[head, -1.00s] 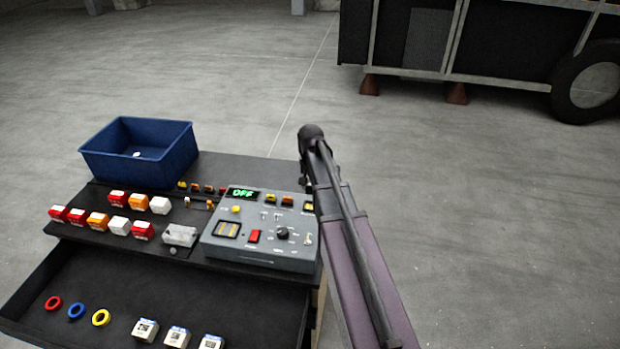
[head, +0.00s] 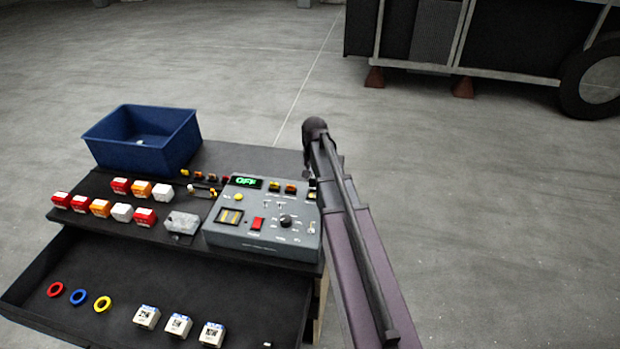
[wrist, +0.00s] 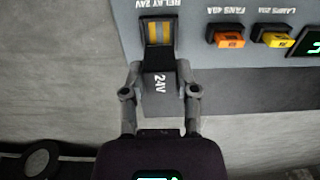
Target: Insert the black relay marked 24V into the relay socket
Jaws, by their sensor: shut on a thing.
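In the wrist view, my gripper (wrist: 160,88) is shut on the black relay (wrist: 159,84), whose white 24V marking faces the camera. The relay sits just below the relay socket (wrist: 158,38) in the picture. The socket has yellow contact strips, which show uncovered, and the label RELAY 24V. The relay's upper end is very near the socket's lower edge; I cannot tell whether they touch. In the head view, my arm hides the relay and most of my gripper at the right side of the grey control panel (head: 265,240).
The panel's display (head: 243,182) reads OFF. Orange and yellow fuses (wrist: 230,38) stand beside the socket. A blue bin (head: 140,155), red, orange and white blocks, and an open drawer (head: 60,330) with coloured rings lie left. Open floor lies right of my arm.

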